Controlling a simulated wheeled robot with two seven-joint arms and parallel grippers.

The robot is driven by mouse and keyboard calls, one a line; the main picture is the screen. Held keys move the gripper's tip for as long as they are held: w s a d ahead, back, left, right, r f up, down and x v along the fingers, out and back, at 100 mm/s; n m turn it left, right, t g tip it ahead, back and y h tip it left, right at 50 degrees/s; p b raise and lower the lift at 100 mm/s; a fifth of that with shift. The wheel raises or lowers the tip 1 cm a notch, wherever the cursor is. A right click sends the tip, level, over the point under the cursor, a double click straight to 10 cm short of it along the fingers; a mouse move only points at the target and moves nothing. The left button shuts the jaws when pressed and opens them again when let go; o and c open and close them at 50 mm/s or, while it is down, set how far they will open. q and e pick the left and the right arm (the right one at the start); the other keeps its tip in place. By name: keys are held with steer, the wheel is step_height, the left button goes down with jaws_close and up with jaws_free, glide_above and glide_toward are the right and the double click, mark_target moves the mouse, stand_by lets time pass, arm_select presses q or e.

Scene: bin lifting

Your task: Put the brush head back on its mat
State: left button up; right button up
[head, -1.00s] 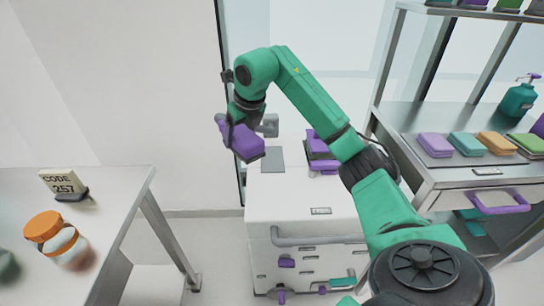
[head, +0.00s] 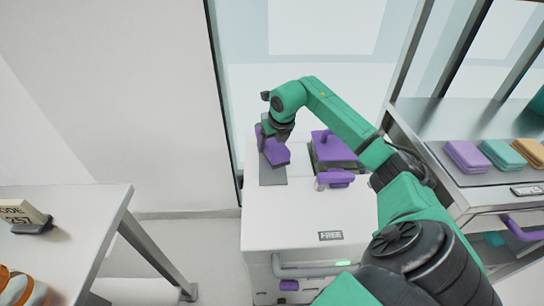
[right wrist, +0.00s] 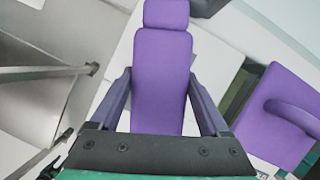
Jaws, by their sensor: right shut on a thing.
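The purple brush head (head: 274,152) is held in my right gripper (head: 272,136), above or against the grey mat (head: 272,178) on the white cart top. I cannot tell whether it touches the mat. The front part of the mat shows bare; the rest is hidden behind the brush head and the gripper. In the right wrist view the brush head (right wrist: 162,80) lies between the two fingers of my right gripper (right wrist: 163,98). My left gripper is not in view.
A purple handled item (head: 335,148) stands right of the mat on the white cart (head: 290,212), with a smaller purple item (head: 337,178) before it. A steel shelf with folded cloths (head: 465,155) stands right. A table (head: 75,200) is at left.

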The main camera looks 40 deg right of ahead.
mark_target(275, 146)
step_height(275, 146, down, 5)
steer(key=shift+s+a+r, duration=0.1)
steer(key=o, duration=1)
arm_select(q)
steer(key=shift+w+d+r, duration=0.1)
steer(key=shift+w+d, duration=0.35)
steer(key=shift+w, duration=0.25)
arm_select(e)
steer(key=shift+o, duration=0.2)
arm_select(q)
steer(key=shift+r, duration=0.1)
arm_select(e)
steer(key=v, duration=1.1)
steer(key=shift+s+r+b, duration=0.25)
steer(key=shift+r+b, duration=0.05)
steer(key=shift+r, duration=0.05)
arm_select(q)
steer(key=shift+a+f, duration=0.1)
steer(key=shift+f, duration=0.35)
arm_select(e)
steer(key=shift+r, duration=0.1)
